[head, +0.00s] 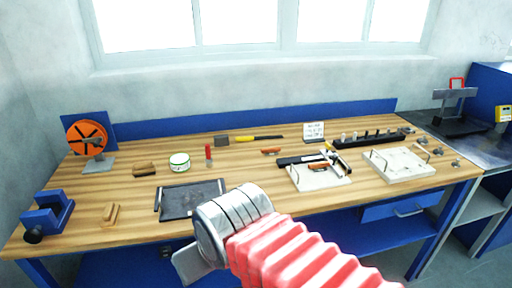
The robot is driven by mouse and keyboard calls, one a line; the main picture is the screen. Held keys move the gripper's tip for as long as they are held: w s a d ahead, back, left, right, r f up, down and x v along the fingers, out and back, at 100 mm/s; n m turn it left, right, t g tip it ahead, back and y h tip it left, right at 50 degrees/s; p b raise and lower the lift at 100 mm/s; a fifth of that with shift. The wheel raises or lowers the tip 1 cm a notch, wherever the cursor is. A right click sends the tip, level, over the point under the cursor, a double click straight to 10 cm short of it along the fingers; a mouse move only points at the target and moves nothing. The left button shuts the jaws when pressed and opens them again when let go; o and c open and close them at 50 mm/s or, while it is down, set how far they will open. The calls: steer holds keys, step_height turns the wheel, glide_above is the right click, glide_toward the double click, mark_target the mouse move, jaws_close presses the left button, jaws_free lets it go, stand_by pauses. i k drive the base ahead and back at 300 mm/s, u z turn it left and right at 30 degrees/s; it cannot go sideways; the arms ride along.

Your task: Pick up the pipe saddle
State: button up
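I cannot single out the pipe saddle with certainty. Small metal pieces lie at the right end of the wooden bench (250,200), one of them at its right edge (455,162); they are too small to name. My gripper (188,264) is low in the middle of the head view, in front of the bench's front edge and a dark tray (175,202). Only a grey flat part of it shows below my metal wrist. The wrist hides the rest, so its opening and anything in it cannot be seen.
Two pale trays (332,183) (408,177) hold small parts. A black rack (372,139) stands behind them. An orange reel (87,138) and a blue vise (47,214) stand at left. A white tin (179,162) sits mid-left. Bare wood shows around the tin.

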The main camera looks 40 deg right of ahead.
mark_target(271, 151)
steer(key=z, duration=0.05)
steer(key=i, duration=1.3)
steer(key=z, duration=0.55)
